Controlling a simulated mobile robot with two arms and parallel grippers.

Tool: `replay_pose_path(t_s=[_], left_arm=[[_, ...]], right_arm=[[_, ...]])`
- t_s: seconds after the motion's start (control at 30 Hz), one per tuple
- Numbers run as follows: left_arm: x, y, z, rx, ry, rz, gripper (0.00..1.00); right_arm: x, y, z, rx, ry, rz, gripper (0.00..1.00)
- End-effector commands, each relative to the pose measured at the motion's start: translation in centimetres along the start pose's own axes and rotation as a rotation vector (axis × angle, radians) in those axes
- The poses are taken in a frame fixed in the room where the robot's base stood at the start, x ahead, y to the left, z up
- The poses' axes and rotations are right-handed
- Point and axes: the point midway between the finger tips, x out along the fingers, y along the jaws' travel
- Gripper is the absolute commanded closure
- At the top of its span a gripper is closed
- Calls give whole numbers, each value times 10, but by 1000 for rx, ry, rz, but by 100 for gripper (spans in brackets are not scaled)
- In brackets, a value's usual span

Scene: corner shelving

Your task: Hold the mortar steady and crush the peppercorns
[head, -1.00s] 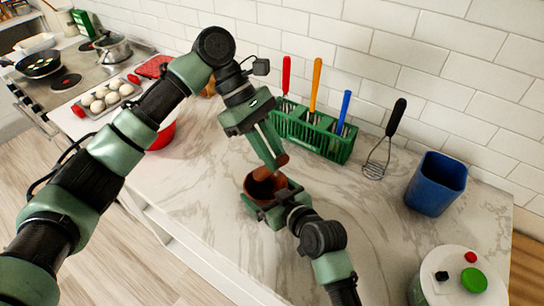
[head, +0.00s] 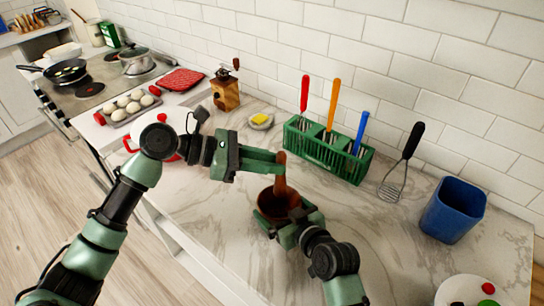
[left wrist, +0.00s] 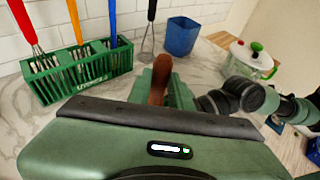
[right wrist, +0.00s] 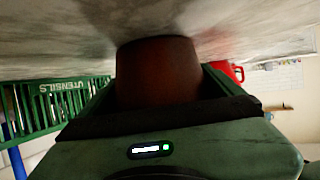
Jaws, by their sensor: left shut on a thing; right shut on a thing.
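The brown mortar (head: 268,207) stands on the marble counter (head: 400,235). My right gripper (head: 292,222) is shut on the mortar from the front right; the mortar fills its jaws in the right wrist view (right wrist: 158,75). The brown wooden pestle (head: 281,172) stands nearly upright with its lower end in the mortar. My left gripper (head: 275,162) is shut on the pestle's upper part, above the mortar's rim. The pestle also shows between the jaws in the left wrist view (left wrist: 160,80). I cannot make out the peppercorns inside the mortar.
Behind is a green utensil rack (head: 325,150) with red, orange and blue handles. A masher (head: 400,165) leans on the wall near a blue container (head: 452,210). A pepper mill (head: 225,88), a yellow item on a dish (head: 260,120) and an egg tray (head: 125,108) stand left.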

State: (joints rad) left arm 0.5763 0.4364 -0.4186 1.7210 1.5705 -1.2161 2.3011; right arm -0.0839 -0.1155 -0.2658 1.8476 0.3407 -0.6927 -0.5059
Motion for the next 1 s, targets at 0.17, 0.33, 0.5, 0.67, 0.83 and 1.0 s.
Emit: replay_pose_path(t_s=[0.17,0.33,0.5,0.67,0.83,1.0], left_arm=[[6,0,-16,-2,0,-2,100],[12,0,-30,-1,1,-3,100],[16,0,-42,0,0,-2,100],[19,0,-50,0,1,-1,100],[20,0,-54,0,1,-1,100],[21,0,-54,1,1,-2,100]], right_arm=[[0,0,-1,0,2,1,51],[0,0,-1,0,2,1,51],[0,0,-1,0,2,1,51],[0,1,-1,0,2,1,51],[0,1,-1,0,2,1,51],[0,1,-1,0,2,1,51]])
